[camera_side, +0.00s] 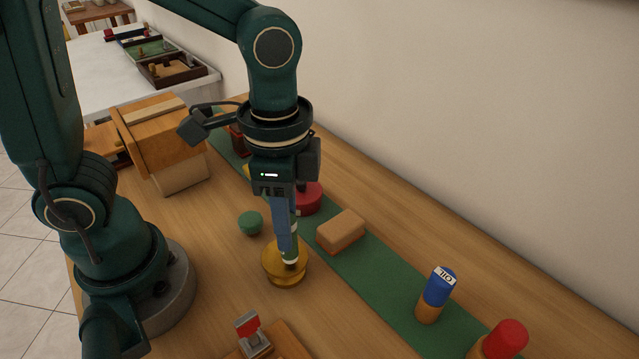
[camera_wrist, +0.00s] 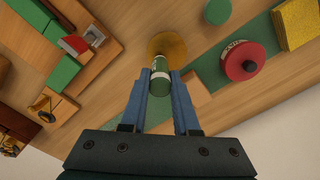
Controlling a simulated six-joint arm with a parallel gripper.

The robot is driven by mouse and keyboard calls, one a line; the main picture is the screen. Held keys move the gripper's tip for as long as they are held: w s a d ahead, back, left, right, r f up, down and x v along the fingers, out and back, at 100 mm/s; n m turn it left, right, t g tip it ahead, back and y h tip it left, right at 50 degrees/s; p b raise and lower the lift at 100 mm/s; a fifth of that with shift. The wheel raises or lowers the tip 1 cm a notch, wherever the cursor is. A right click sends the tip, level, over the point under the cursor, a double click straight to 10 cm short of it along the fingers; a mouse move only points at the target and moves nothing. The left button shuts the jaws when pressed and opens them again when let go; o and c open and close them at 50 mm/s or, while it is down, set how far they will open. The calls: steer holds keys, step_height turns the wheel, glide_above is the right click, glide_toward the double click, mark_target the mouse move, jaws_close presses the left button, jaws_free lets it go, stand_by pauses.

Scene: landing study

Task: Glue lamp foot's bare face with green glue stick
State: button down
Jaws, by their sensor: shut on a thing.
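My gripper (camera_wrist: 160,92) points down and is shut on the green glue stick (camera_wrist: 160,80), one blue finger on each side of it. The stick is upright, and its pale lower end also shows in the side view (camera_side: 290,264). The lamp foot (camera_side: 284,274) is a round, gold-coloured piece standing on the wooden table, directly below the stick. It also shows in the wrist view (camera_wrist: 168,45), partly hidden by the stick. The stick's end is at the foot's top; I cannot tell whether they touch.
A green strip (camera_side: 372,287) runs along the table, bearing a tan block (camera_side: 341,231), a red round tin (camera_side: 309,199) and a blue-topped oil bottle (camera_side: 437,292). A red-topped bottle (camera_side: 503,340) is front right. A wooden tray with a red-and-grey clamp (camera_side: 252,333) is in front.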

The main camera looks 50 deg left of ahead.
steer(key=shift+f, duration=0.6)
stand_by(0.3)
steer(key=shift+a, duration=1.5)
steer(key=shift+d+f, duration=0.15)
steer(key=shift+d, duration=1.35)
steer(key=shift+a, duration=1.5)
steer(key=shift+d+f, duration=0.1)
steer(key=shift+d, duration=1.4)
